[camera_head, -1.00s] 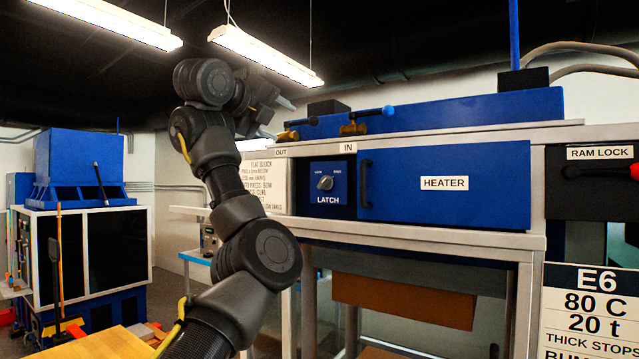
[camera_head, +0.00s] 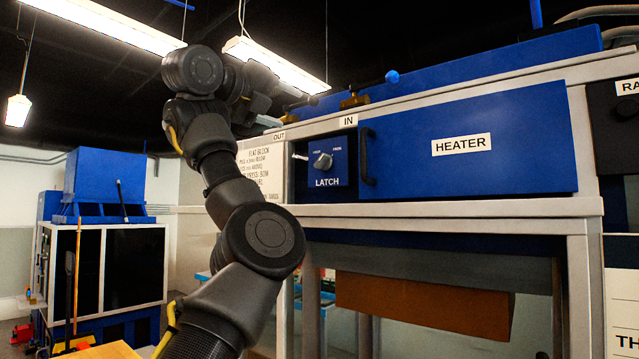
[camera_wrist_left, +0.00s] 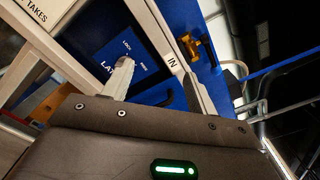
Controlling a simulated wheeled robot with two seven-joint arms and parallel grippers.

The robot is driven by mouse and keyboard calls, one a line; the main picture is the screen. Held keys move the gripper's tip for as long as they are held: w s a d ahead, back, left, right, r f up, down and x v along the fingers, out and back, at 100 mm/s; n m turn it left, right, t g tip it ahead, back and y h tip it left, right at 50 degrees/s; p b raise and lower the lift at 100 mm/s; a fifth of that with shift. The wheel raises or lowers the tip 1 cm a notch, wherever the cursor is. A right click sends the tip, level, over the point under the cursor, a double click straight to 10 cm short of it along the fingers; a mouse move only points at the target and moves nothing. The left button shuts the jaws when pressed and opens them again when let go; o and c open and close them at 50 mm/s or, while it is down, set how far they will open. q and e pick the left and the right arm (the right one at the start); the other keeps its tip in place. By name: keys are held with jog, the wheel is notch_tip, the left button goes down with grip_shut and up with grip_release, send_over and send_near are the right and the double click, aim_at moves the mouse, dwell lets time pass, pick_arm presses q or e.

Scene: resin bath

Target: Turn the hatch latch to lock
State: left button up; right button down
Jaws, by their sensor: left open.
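The small markings above the knob are too blurred to read surely in the head view. My left gripper (camera_head: 278,104) is open and empty, up and left of the knob and apart from it. In the left wrist view my gripper (camera_wrist_left: 160,82) has its fingers spread, and one finger overlaps the latch panel (camera_wrist_left: 143,60) and hides the knob.
A brass valve with a blue-tipped handle (camera_head: 354,100) stands on the ledge above the panel. A white instruction sign (camera_head: 262,172) is left of the latch. A dark door handle (camera_head: 367,157) sticks out just right of it. A brown box (camera_head: 420,298) is below.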

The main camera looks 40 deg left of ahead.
pick_arm(q)
jog(key=b, duration=0.7)
send_near(318, 161)
pick_arm(e)
notch_tip(318, 161, down, 9)
jog(key=w, duration=0.3)
pick_arm(q)
jog(key=w+p, duration=0.3)
jog(key=w, duration=0.1)
jog(key=w+p, duration=0.4)
jog(key=w, duration=0.1)
jog(key=shift+w+a+r, duration=0.15)
pick_arm(e)
notch_tip(318, 161, up, 7)
jog(key=s, duration=0.1)
jog(key=shift+d, duration=0.15)
pick_arm(q)
jog(key=shift+c, duration=0.2)
pick_arm(e)
jog(key=shift+r, duration=0.1)
pick_arm(q)
jog(key=c, duration=0.9)
jog(key=shift+c, duration=0.2)
